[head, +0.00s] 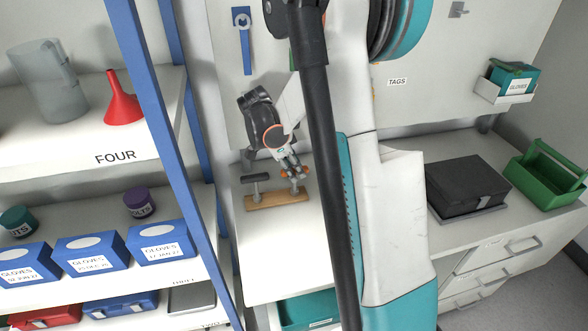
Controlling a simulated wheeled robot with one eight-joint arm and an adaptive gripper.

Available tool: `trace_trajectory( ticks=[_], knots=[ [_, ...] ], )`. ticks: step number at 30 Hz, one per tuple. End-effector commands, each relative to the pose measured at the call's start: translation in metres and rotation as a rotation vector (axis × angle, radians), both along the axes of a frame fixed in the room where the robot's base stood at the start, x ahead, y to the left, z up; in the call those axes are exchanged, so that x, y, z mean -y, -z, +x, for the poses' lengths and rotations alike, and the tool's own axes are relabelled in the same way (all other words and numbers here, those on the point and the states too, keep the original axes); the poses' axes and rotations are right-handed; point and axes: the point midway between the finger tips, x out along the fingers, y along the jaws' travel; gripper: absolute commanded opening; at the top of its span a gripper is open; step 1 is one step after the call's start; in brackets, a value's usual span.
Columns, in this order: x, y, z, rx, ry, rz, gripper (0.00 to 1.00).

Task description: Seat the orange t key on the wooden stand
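The wooden stand (277,200) is a light brown bar lying on the white worktop. A dark grey T key (257,179) stands upright at its left end. The orange t key (304,171) is at the stand's right end, with orange ends of its handle showing on both sides of my gripper (293,173). A short grey shaft stands below the handle, over the stand. My gripper reaches down from above onto the handle and covers its middle. The fingers are too small to show whether they grip it. I cannot tell how deep the shaft sits in the stand.
A blue post (160,110) and shelves with blue glove boxes (90,256) and a red funnel (122,101) stand on the left. A blue tool (242,42) hangs on the back panel. A black case (465,187) and a green tote (547,178) sit right. The worktop before the stand is clear.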

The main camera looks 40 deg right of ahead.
Motion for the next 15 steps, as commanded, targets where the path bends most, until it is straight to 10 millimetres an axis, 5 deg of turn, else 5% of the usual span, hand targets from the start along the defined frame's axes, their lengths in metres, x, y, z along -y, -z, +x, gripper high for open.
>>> trace_trajectory(
  ticks=[4, 15],
  knots=[
    [0.0, 0.0, 0.0, 0.0, 0.0, 0.0, 0.44],
    [-0.001, -0.0023, 0.0005, 0.0, 0.0, 0.0, 0.44]
  ],
)
